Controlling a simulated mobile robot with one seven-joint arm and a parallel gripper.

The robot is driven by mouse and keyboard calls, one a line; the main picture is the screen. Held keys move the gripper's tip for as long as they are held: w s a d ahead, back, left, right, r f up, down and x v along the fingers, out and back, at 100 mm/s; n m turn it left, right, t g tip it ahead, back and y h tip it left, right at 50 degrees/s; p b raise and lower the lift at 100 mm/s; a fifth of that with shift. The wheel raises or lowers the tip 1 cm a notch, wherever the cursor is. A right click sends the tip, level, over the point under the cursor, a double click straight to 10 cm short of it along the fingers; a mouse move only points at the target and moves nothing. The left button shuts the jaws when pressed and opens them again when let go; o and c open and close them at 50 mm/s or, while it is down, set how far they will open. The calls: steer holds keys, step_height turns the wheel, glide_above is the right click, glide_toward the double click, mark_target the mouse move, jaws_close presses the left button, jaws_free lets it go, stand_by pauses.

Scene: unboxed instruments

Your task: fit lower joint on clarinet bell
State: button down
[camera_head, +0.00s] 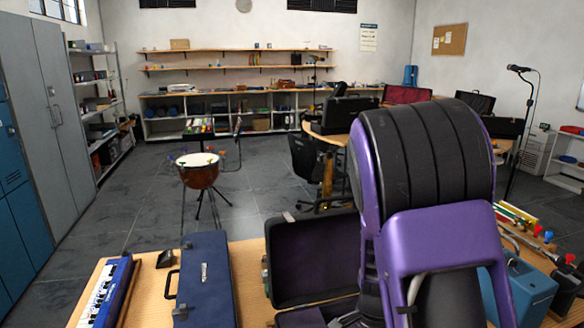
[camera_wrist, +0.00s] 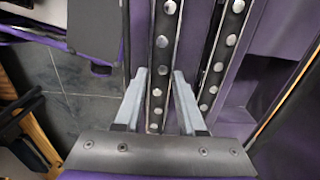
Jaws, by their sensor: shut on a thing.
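In the wrist view my gripper (camera_wrist: 160,88) has its two grey fingers on either side of a long black piece with a row of silver round studs (camera_wrist: 165,40), which looks like the lower joint. The fingers are shut on it. A second similar black studded piece (camera_wrist: 229,55) slants past the right finger; I cannot tell what it is. I cannot make out the clarinet bell in either view. In the head view my purple and black arm blocks the middle right, and my gripper is hidden.
An open dark-lined case (camera_head: 312,258) stands on the wooden table (camera_head: 252,280). Left of it are a closed blue case (camera_head: 205,285) and a small keyboard (camera_head: 104,292). A blue box (camera_head: 527,290) and coloured items lie at the right. A drum (camera_head: 198,172) stands beyond on the floor.

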steer(key=shift+r+p, duration=0.8)
stand_by(0.6)
steer(key=shift+r+p, duration=1)
steer(key=shift+r, duration=0.05)
steer(key=shift+r+p, duration=0.35)
steer(key=shift+r, duration=0.7)
